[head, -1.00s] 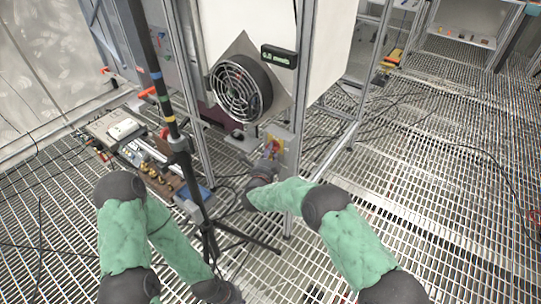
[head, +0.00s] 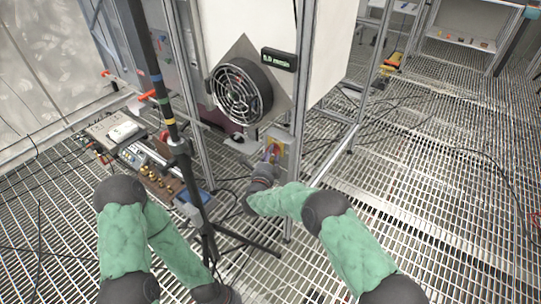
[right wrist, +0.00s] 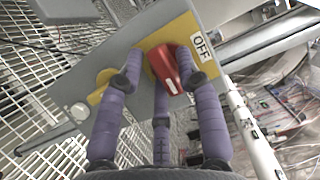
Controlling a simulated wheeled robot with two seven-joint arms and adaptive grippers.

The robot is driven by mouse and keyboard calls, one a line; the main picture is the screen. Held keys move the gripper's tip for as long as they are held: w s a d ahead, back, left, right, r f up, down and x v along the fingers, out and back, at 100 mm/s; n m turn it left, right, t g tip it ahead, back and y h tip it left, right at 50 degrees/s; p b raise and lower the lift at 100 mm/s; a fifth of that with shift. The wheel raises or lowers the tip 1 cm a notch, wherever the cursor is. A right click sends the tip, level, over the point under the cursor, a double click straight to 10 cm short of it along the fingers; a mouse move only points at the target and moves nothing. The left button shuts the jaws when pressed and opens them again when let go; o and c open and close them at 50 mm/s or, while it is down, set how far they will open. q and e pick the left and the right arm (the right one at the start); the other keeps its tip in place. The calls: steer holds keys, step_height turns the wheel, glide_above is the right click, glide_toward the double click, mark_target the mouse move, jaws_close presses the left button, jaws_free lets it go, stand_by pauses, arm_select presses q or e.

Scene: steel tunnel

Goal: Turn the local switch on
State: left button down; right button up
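The local switch is a grey box with a yellow plate (right wrist: 112,82) and a red handle (right wrist: 172,70). A label reading OFF (right wrist: 201,47) sits at the plate's right end in the right wrist view. In the head view the yellow plate (head: 278,143) shows on the frame post below the fan. My right gripper (right wrist: 161,66) has its purple fingers around the red handle, tips bent in at its two sides and a third finger below it. In the head view the right gripper (head: 270,157) is at the switch. My left arm ends at the bottom edge; its fingers are out of view.
A round fan (head: 240,92) and a small display (head: 279,58) are on the cabinet above the switch. A black tripod pole (head: 180,150) stands left of it. A board with several parts (head: 155,170) lies on the grating. Cables cross the floor; the right side is largely clear.

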steer(key=v, duration=1.2)
stand_by(0.3)
steer(key=s+d+f+n+g+y+p, duration=0.2)
steer(key=s+d+f+n+g, duration=0.25)
steer(key=f, duration=0.35)
steer(key=s+d+f+n+g+y+p, duration=0.2)
steer(key=s+d+f+n+g+y, duration=0.15)
steer(key=f+n, duration=0.35)
steer(key=s+d+f+n+g+y+p, duration=0.1)
steer(key=s+d+f+n+g, duration=0.1)
steer(key=s, duration=1)
steer(key=s+d+f+n+g+y+p, duration=0.1)
steer(key=s+n+g, duration=0.4)
steer(key=s, duration=0.8)
steer(key=shift+s+d+f+g+p, duration=0.25)
steer(key=shift+d+f+g+p, duration=0.4)
steer(key=shift+f+g, duration=0.35)
